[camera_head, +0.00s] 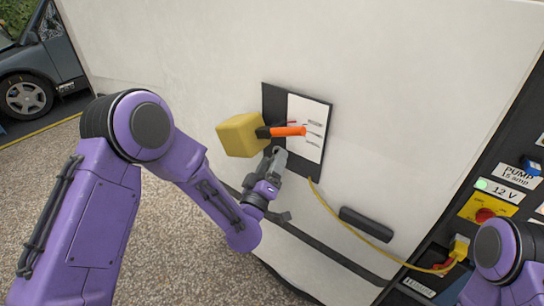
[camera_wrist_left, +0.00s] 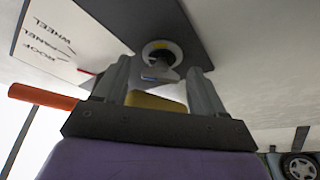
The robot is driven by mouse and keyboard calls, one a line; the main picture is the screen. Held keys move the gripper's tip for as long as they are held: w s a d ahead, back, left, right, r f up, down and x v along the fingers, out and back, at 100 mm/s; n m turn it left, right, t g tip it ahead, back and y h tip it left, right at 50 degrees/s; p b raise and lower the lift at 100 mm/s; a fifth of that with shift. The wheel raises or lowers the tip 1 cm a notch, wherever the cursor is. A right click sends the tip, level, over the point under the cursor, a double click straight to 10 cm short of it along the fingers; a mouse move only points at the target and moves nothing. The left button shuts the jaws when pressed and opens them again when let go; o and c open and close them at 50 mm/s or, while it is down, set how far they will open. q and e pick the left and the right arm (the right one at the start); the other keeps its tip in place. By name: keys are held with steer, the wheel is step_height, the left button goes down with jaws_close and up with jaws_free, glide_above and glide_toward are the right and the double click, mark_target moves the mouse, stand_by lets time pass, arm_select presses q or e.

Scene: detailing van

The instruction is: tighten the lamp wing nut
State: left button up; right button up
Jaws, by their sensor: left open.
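The yellow lamp (camera_head: 241,136) sticks out from a dark plate (camera_head: 273,104) on the white van wall. An orange lever (camera_head: 288,131) points right from it; it also shows in the wrist view (camera_wrist_left: 42,97). My left gripper (camera_head: 277,154) is just below the lamp. In the left wrist view, the grey wing nut (camera_wrist_left: 160,74) sits in front of a pale ring with a yellow mark. The open fingers of my left gripper (camera_wrist_left: 160,85) stand on either side of it, with gaps showing. In the head view the nut is hidden. My right gripper is out of view.
A white label card (camera_head: 307,128) is on the plate. A yellow cable (camera_head: 345,226) hangs from the plate to a control panel (camera_head: 490,205) at right. A dark handle (camera_head: 366,224) is on the wall. Gravel and a parked car (camera_head: 35,70) lie left.

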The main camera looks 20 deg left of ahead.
arm_select(q)
steer(key=shift+w, duration=0.1)
steer(key=c, duration=1.1)
steer(key=shift+o, duration=0.2)
steer(key=shift+w+a+f+m+g+h+b, duration=0.1)
steer(key=shift+m+g+h+b, duration=0.15)
steer(key=shift+m+h+b, duration=2)
steer(key=shift+s+a+m+g+h+b, duration=0.15)
steer(key=shift+m+h+b, duration=0.45)
steer(key=shift+m+b, duration=3.15)
steer(key=shift+w+f+m+g+h+b, duration=0.25)
steer(key=shift+m+h+b, duration=1.2)
steer(key=shift+m+b, duration=1.6)
steer(key=shift+s+r+n, duration=0.1)
steer(key=shift+r+n, duration=0.1)
steer(key=shift+n, duration=0.05)
steer(key=o, duration=1.1)
steer(key=shift+c, duration=0.2)
